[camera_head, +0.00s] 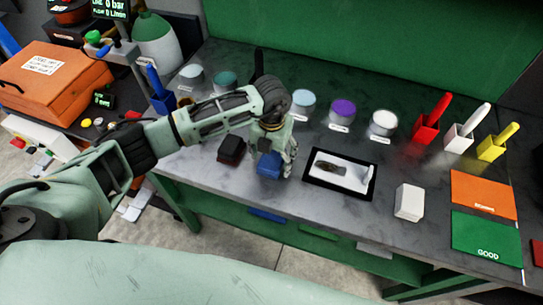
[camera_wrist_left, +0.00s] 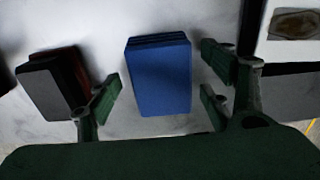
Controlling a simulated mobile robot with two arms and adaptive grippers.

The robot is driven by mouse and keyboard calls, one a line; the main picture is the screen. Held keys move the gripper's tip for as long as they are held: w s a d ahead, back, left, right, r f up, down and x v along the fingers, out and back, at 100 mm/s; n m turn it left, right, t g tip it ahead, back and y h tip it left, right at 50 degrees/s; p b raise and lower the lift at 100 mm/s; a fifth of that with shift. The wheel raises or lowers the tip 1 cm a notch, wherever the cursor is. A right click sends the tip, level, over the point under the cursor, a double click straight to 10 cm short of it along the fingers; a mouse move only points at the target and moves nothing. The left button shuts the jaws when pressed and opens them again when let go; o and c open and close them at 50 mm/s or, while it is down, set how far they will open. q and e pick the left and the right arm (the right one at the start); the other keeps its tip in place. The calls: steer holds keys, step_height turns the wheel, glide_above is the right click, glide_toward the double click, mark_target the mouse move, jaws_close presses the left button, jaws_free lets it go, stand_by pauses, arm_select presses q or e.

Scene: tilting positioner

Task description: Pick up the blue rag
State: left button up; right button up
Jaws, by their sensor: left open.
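The blue rag (camera_head: 268,164) is a folded, stacked block lying on the grey bench top, near its front edge. In the left wrist view the blue rag (camera_wrist_left: 160,76) lies between the spread fingers, with a gap on each side. My left gripper (camera_head: 274,160) is open, pointing down over the rag; it also shows in the left wrist view (camera_wrist_left: 160,92). The gripper hides part of the rag in the head view. My right gripper is not in view.
A dark block (camera_head: 231,149) lies just left of the rag. Several round jars, including a purple one (camera_head: 343,110), stand behind.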

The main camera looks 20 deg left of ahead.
arm_select(q)
steer(key=shift+f, duration=0.45)
steer(key=c, duration=1.2)
steer(key=shift+r, duration=0.1)
steer(key=shift+c, duration=0.2)
